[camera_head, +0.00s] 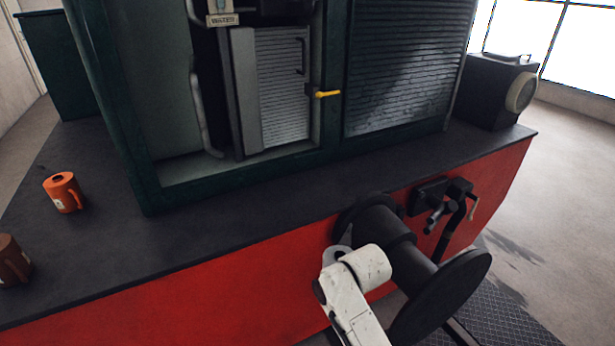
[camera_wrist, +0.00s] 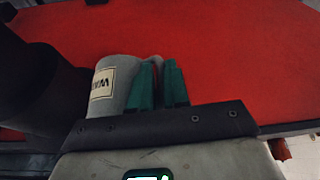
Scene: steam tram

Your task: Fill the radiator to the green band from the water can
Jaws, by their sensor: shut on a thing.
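The radiator (camera_head: 283,85) stands in the open dark green housing, with grey fins and a "WATER" plate (camera_head: 222,20) above it. Its top is cut off by the picture edge, and no green band shows. The water can (camera_wrist: 112,85), pale grey with a partly visible label, is in the wrist view at the green fingers of my gripper (camera_wrist: 158,85). My gripper is shut on it, apparently at its handle side. The can's opening and contents cannot be seen. In the head view my white wrist hides the fingers; a grey sliver beside it may be the can.
An orange can (camera_head: 64,192) and a brown can (camera_head: 14,262) stand on the dark deck at left. A black buffer (camera_head: 440,290) and coupling gear (camera_head: 440,205) jut from the red front beam near my arm. A yellow lever (camera_head: 327,94) sits by the radiator. The middle deck is clear.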

